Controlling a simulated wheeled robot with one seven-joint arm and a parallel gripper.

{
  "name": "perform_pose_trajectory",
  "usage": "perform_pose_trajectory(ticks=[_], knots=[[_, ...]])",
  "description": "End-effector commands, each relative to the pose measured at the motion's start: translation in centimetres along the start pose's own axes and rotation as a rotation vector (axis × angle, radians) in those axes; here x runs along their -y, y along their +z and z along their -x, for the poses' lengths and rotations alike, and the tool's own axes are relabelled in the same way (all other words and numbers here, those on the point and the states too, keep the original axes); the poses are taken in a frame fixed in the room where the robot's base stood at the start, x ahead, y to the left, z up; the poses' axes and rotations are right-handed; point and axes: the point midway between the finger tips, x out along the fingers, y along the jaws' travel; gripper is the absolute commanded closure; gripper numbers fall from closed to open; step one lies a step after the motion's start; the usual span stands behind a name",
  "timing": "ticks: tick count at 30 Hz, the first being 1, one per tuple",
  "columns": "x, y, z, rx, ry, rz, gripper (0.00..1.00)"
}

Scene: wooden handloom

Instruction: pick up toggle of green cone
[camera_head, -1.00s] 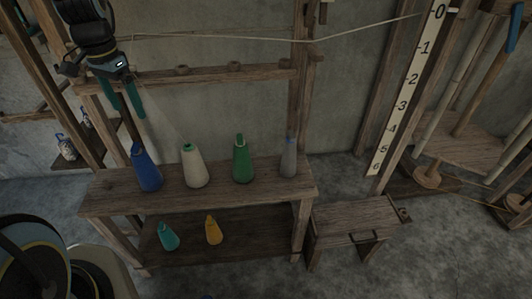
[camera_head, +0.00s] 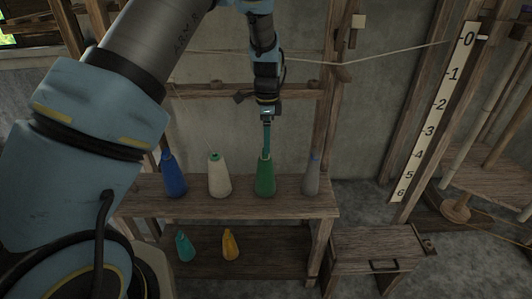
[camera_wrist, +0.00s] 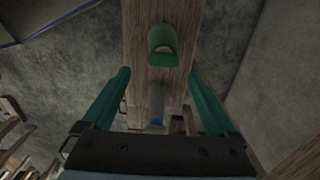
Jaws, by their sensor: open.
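The green cone (camera_head: 265,178) stands upright on the upper shelf of a wooden bench, between the white cone and the grey one. In the wrist view the green cone (camera_wrist: 162,40) shows from above, with a brighter green end (camera_wrist: 164,59) toward me. I cannot clearly make out the toggle. My gripper (camera_head: 266,152) points down directly over the green cone's top in the head view, and its fingers overlap the tip there. In the wrist view my gripper (camera_wrist: 160,73) has its two teal fingers wide apart, with nothing held between them. The green cone lies just ahead of the fingertips.
The bench shelf (camera_head: 240,201) also holds a blue cone (camera_head: 174,176), a white cone (camera_head: 219,176) and a grey cone (camera_head: 312,174). A teal cone (camera_head: 184,246) and a yellow cone (camera_head: 230,244) stand on the lower shelf.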

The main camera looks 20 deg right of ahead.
Motion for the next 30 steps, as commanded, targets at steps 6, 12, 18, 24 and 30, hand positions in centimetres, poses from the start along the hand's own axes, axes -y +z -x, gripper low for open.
perform_pose_trajectory(ticks=[6,12,18,24,30], knots=[[0.4,0.6,-2.5,0.004,0.004,0.002,0.07],[0.5,0.5,-4.6,0.003,0.001,0.001,0.07],[0.5,0.5,-4.8,0.002,-0.001,0.001,0.07],[0.5,0.5,-4.8,0.002,0.0,0.001,0.26],[0.5,0.5,-4.7,0.002,0.0,0.002,0.48]])
